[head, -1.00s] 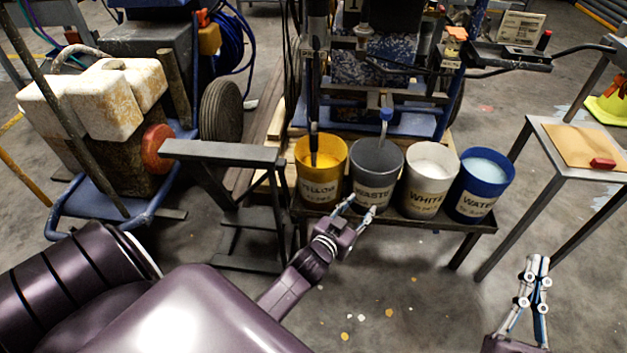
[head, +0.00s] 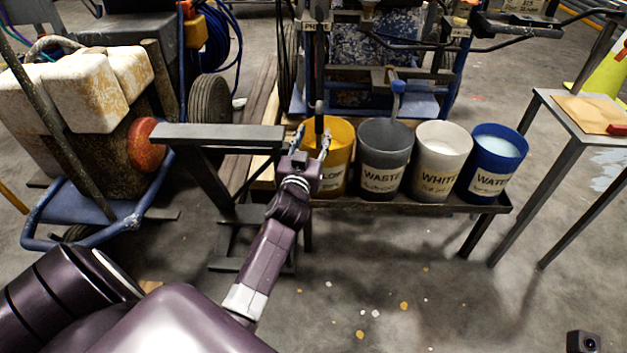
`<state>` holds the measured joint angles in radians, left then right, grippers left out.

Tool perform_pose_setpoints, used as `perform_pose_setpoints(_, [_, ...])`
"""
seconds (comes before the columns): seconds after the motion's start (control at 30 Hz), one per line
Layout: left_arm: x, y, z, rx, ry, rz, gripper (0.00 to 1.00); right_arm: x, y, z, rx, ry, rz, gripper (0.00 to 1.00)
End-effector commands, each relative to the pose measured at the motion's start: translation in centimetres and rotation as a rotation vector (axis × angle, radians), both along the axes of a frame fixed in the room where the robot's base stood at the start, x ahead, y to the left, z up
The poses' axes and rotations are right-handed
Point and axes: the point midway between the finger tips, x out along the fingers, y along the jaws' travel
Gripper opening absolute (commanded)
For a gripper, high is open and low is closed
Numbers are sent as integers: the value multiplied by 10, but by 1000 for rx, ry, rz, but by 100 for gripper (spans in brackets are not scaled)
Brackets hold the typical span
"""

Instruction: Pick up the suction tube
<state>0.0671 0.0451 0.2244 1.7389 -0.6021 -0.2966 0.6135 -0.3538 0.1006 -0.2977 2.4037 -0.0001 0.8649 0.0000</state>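A dark suction tube (head: 319,112) hangs down into the yellow bucket (head: 340,155). A grey-blue tube (head: 397,98) with a blue top stands in the grey waste bucket (head: 383,165). My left gripper (head: 313,137) is open at the front left of the yellow bucket's rim. In the picture its fingertips lie on either side of the dark tube; I cannot tell whether they touch it. The gripper hides part of the bucket and its label.
A white bucket (head: 438,165) and a blue water bucket (head: 491,165) continue the row on a low shelf of the striper. A grey metal stand (head: 220,133) is close left of my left gripper. A side table (head: 560,110) stands at right.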

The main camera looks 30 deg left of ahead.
Motion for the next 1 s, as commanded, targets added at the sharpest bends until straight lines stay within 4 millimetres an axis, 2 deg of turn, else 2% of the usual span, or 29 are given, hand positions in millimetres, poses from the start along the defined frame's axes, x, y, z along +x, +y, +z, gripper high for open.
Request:
perform_pose_setpoints(0.1, [8, 3, -1, 1, 0, -1, 39, -7, -2, -2, 11, -33, 2, 0])
perform_pose_setpoints(0.43, [50, 18, -4, 1, 2, -2, 39, -8, -2, -23, 12, -34, 2, 0])
perform_pose_setpoints(0.77, [56, 21, -2, 0, 2, -2, 39, -7, -2, -23, 11, -33, 3, 0])
perform_pose_setpoints(1.0, [56, 21, -2, 0, 2, -2, 13, -7, -2, -23, 11, -33, 3, 0])
